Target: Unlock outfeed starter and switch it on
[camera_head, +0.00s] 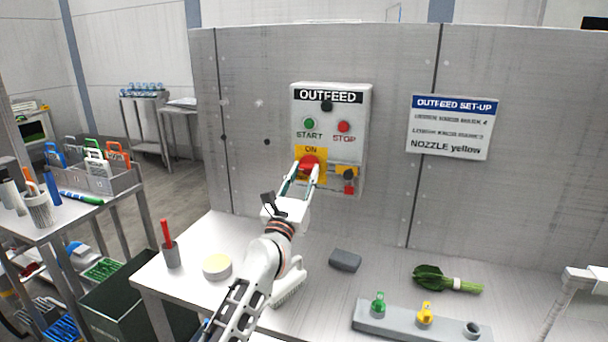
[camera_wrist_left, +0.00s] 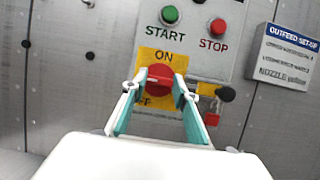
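The outfeed starter (camera_head: 359,105) is a grey box on the metal wall, with a green START button (camera_head: 309,123) and a red STOP button (camera_head: 344,126). Below them a red rotary knob (camera_head: 309,163) sits on a yellow plate marked ON at the top. The knob also shows in the left wrist view (camera_wrist_left: 160,80). Right of it are a black round part (camera_wrist_left: 225,93) on yellow and a red tag-like piece (camera_wrist_left: 212,118). My left gripper (camera_head: 303,173) has its fingers on either side of the red knob; I cannot tell whether they press on it. My right gripper is out of view.
A set-up sign (camera_head: 451,127) hangs right of the starter. Padlock-like items fill a left tray (camera_head: 122,180).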

